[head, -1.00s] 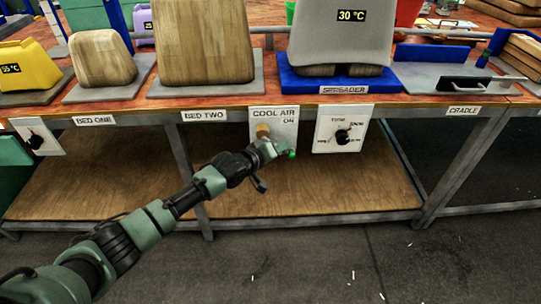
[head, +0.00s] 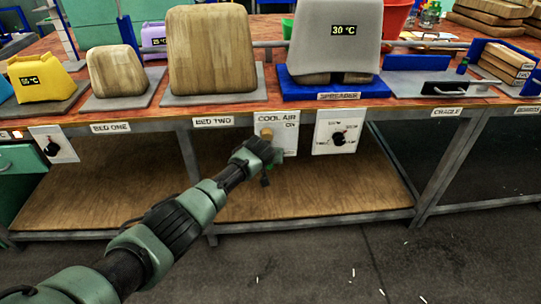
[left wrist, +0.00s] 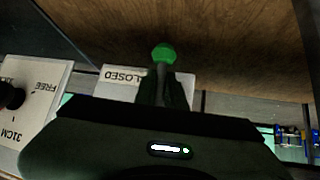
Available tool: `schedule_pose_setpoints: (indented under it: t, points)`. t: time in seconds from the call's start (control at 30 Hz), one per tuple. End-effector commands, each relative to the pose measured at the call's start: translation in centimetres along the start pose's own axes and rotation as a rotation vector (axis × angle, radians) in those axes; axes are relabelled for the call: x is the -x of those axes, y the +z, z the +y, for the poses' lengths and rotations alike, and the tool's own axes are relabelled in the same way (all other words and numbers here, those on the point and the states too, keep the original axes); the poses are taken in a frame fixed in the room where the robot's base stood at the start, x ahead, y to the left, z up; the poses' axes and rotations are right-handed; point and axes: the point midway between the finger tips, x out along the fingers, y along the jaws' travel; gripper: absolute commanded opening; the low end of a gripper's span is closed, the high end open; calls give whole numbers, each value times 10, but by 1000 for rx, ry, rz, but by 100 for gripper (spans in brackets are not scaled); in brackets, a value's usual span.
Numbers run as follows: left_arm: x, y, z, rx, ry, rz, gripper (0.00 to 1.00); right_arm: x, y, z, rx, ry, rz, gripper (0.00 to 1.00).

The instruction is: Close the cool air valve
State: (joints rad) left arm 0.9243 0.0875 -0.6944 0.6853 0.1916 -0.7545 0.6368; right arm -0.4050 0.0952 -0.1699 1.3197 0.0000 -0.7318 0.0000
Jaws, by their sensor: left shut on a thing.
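The cool air valve panel (head: 290,135) is a white plate under the bench front, marked COOL AIR and ON, with a brass fitting (head: 267,133). My left gripper (head: 268,172) is just below it, largely hidden behind my own wrist; a bit of green shows beside it. In the left wrist view, my left gripper (left wrist: 163,88) is shut on the grey valve lever (left wrist: 161,72), whose green ball end (left wrist: 164,54) sticks out beyond the fingers. The lever appears to point down from the panel. The CLOSED lettering (left wrist: 122,77) shows upside down beside it. My right gripper is not in view.
A dial panel (head: 338,132) hangs close to the right of the valve panel. A bench leg (head: 188,165) stands to the left. A wooden lower shelf (head: 100,195) lies below. Wooden blocks and the grey spreader (head: 334,50) stand on the bench above.

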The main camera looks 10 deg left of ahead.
Motion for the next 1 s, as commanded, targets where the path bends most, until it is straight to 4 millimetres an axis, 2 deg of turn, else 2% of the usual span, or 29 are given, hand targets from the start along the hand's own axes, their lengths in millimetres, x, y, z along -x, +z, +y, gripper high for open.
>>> schedule_pose_setpoints:
  t: [0.67,0.7,0.77,1.0]
  points:
    - [0,1,-4,-49,-50,-13,0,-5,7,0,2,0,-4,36]
    - [0,1,-4,-49,-50,-13,16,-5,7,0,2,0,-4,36]
    - [0,1,-4,-48,-50,-13,32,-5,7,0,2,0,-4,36]
    - [0,0,-3,-47,-47,-12,32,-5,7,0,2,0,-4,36]
